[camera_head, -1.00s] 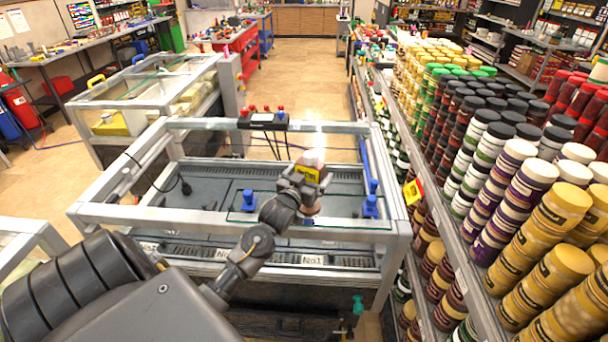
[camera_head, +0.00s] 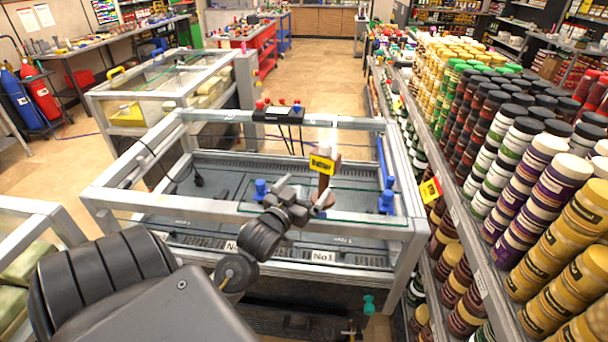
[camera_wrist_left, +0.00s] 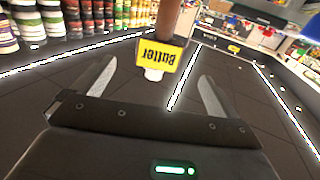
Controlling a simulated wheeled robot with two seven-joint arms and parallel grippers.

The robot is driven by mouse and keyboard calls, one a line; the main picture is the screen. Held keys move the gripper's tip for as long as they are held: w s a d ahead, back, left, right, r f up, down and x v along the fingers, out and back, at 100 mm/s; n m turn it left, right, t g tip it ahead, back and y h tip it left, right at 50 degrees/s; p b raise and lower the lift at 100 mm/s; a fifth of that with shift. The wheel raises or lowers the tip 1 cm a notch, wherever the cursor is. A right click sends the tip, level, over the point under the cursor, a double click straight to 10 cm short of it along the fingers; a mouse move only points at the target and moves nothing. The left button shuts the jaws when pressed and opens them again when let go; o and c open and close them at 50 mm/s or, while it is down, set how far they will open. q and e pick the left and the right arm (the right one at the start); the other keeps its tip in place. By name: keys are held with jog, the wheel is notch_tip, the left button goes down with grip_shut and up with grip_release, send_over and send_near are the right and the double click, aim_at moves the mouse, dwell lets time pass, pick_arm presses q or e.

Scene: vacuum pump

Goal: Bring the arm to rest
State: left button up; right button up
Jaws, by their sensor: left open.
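My left gripper (camera_head: 306,190) is open and empty above the front part of the glass-topped case (camera_head: 190,208). A brown item with a yellow label (camera_head: 321,165) is just beyond its fingers, apart from them. In the left wrist view the open fingers (camera_wrist_left: 155,88) show with a clear gap, and the brown item with its yellow label (camera_wrist_left: 163,55) and a pale end is past the fingertips. What the item rests on is hard to tell. My right gripper is not seen.
Shelves of jars (camera_head: 500,190) line the right side close to the case. A second glass case (camera_head: 125,95) stands behind left. Blue clamps (camera_head: 260,188) and a black box with red knobs (camera_head: 278,113) are at the case. Open floor (camera_head: 310,65) lies beyond.

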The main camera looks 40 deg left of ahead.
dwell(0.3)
pick_arm(q)
jog(key=s+d+f+m+g+h, duration=0.1)
jog(key=s+d+f+g+h, duration=0.1)
jog(key=s+d+f+g, duration=0.4)
jog(key=s+d+f+m+g+h, duration=0.1)
jog(key=s+d+f, duration=0.25)
jog(key=f, duration=0.45)
jog(key=s+d+f+m+g+h, duration=0.1)
jog(key=s+d+f+m+g, duration=0.1)
jog(key=s+d+f+g, duration=0.35)
jog(key=s+d+f+m+g+h, duration=0.1)
jog(key=s+d+f+g, duration=0.15)
jog(key=s, duration=0.65)
jog(key=s+f+b+x, duration=0.1)
jog(key=s+b+x, duration=0.2)
jog(key=x, duration=1.1)
jog(key=s+a+b+x, duration=0.1)
jog(key=s+b+x, duration=0.2)
jog(key=x, duration=1.2)
jog(key=s+a+f+g+b, duration=0.1)
jog(key=s+f+b, duration=0.3)
jog(key=s+f, duration=1.3)
notch_tip(320, 180, down, 5)
jog(key=shift+s+a+r, duration=0.2)
jog(key=shift+a, duration=0.35)
